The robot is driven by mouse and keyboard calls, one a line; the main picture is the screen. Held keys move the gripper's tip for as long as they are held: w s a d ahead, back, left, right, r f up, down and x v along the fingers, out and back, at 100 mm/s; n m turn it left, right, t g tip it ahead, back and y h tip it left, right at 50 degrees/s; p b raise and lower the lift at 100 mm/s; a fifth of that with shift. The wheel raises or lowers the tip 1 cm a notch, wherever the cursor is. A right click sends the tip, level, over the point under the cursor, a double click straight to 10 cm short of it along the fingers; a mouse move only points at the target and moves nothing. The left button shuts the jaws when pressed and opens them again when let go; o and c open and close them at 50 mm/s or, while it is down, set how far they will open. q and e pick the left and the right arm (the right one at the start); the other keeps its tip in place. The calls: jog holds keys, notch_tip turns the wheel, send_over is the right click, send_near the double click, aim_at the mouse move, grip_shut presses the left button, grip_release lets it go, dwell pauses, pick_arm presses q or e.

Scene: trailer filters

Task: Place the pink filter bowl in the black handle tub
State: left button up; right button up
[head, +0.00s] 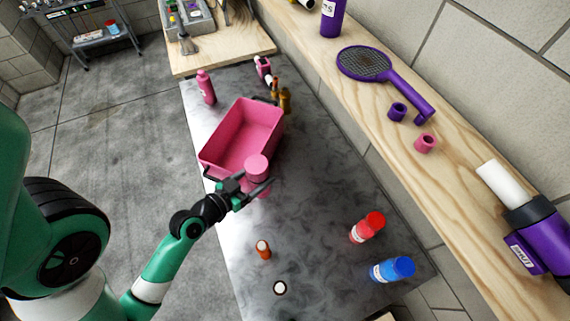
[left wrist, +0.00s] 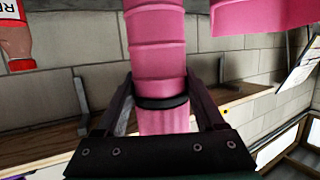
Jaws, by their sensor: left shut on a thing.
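My left gripper (head: 250,188) is shut on a pink filter bowl (head: 257,167), a ribbed cylinder with a dark ring. In the left wrist view, the fingers press both sides of the bowl (left wrist: 156,45) around the ring. The pink tub with black handles (head: 238,128) stands on the grey tabletop and looks empty. The held bowl is at the tub's near right corner and overlaps its edge in the head view; I cannot tell whether they touch. A pink wall, likely the tub (left wrist: 255,14), shows at the upper right of the left wrist view. My right gripper is not in view.
A pink bottle (head: 206,88) and small brass parts (head: 285,99) stand behind the tub. An orange-and-white piece (head: 263,250) and a small white-topped piece (head: 280,288) are nearer. A wooden shelf (head: 450,180) runs along the right.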

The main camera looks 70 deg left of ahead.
aim_at(264, 195)
pick_arm(q)
jog(key=w+a+f+b, duration=0.3)
jog(key=w+f, duration=0.9)
jog(key=shift+a, duration=0.25)
jog(key=shift+f, duration=0.1)
jog(key=o, duration=1)
jog(key=shift+f+b, duration=0.1)
jog(key=shift+b, duration=0.25)
jog(key=o, duration=0.5)
jog(key=p+v, duration=0.1)
jog(key=v, duration=1)
jog(key=shift+p, duration=0.3)
jog(key=shift+s+d+r, duration=0.25)
jog(key=shift+s+r, duration=0.1)
jog(key=shift+s, duration=0.1)
